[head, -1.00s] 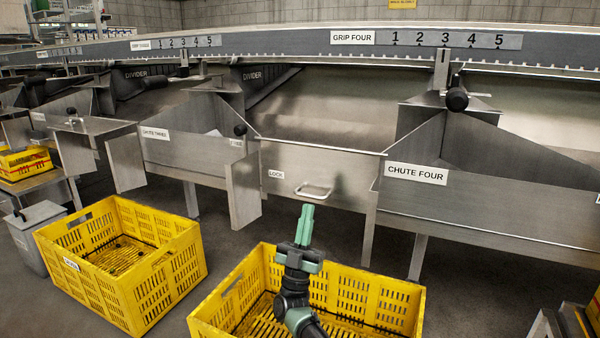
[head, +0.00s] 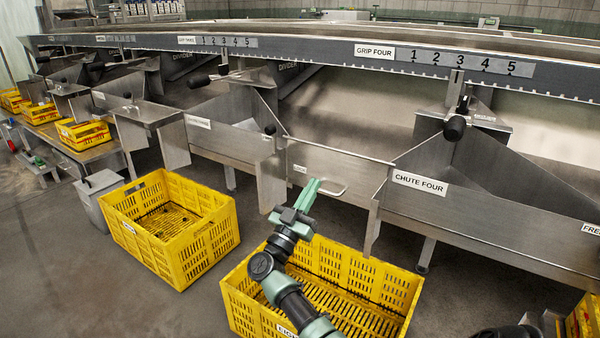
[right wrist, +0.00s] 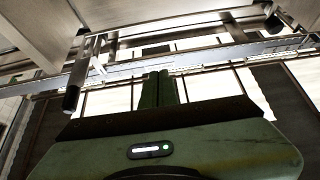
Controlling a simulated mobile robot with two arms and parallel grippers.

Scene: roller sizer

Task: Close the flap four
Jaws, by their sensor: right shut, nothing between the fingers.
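The steel flap panel (head: 345,170) stands left of the CHUTE FOUR label (head: 420,183), between two side walls. It has a small label on its left and a bent metal handle (head: 333,191) low on its face. My right gripper (head: 313,183) is shut and empty, its green fingertips in front of the panel at the left end of the handle. Whether they touch it I cannot tell. The shut fingers (right wrist: 158,88) also show in the right wrist view, pointing at the steelwork. My left gripper is not in view.
A yellow crate (head: 238,300) stands under my right arm, and another yellow crate (head: 140,240) is to the left. A black-knobbed lever (head: 454,127) is above chute four. A grey bin (head: 88,200) stands at left. Floor between the crates is clear.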

